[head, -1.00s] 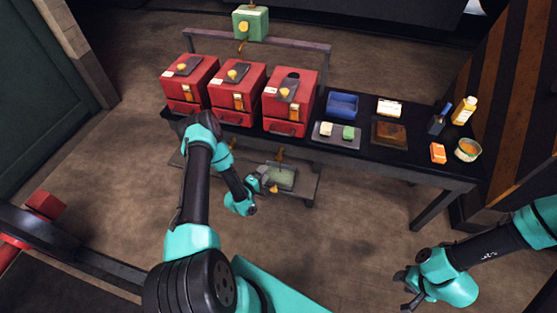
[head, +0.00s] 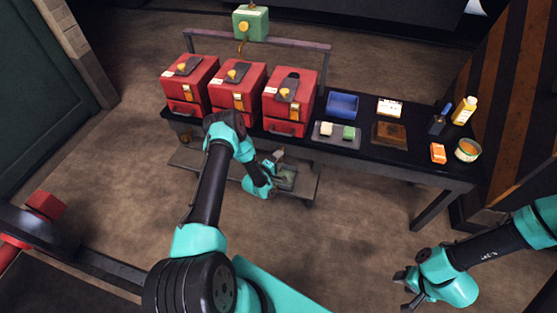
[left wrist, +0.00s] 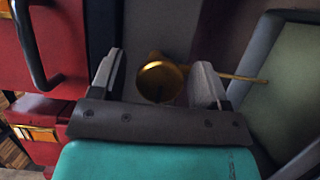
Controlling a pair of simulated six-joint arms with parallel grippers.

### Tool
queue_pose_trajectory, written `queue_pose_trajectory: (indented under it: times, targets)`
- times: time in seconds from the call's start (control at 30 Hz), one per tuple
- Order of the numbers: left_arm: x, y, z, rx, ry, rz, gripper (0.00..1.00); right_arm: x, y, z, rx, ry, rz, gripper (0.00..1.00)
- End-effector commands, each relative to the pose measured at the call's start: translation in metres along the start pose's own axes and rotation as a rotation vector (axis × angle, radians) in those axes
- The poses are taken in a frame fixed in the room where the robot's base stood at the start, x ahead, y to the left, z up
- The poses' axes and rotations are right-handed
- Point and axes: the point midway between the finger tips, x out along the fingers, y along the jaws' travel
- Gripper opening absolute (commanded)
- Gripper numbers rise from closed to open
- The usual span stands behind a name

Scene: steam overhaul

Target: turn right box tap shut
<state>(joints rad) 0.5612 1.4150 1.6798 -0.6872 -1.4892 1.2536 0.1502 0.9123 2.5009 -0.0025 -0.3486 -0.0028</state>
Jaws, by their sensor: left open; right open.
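My left gripper (head: 276,158) is low at the table's front, below this box. In the left wrist view my left gripper (left wrist: 160,68) is open, with its fingers on either side of a round brass tap part (left wrist: 160,80). A thin brass lever (left wrist: 242,77) extends to the right from behind it. I cannot tell whether the fingers touch the brass. In the head view the tap is hidden. My right gripper (head: 404,289) is open and empty at the lower right.
A left red box (head: 190,85) and a middle red box (head: 236,90) stand alongside. A greenish tray (head: 287,182) sits on the low shelf (head: 308,185) near my left gripper.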

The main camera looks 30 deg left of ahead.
Motion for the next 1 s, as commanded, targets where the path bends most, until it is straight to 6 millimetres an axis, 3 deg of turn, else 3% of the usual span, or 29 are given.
queue_pose_trajectory:
  times: [0.07, 0.53, 1.0]
  targets:
    - [-0.0002, 0.0, -0.0001, 0.0, 0.0, 0.0, 0.67, 0.0, 0.0, 0.0, 0.0, 0.0, 0.0, 0.43]
    - [-0.0004, 0.0001, -0.0003, 0.0, 0.0, 0.0, 0.22, 0.0, 0.0, 0.0, 0.0, 0.0, 0.0, 0.43]
    - [-0.0004, 0.0006, -0.0005, 0.068, 0.001, -0.028, 0.21, 0.0, 0.0, 0.0, 0.0, 0.0, 0.0, 0.43]
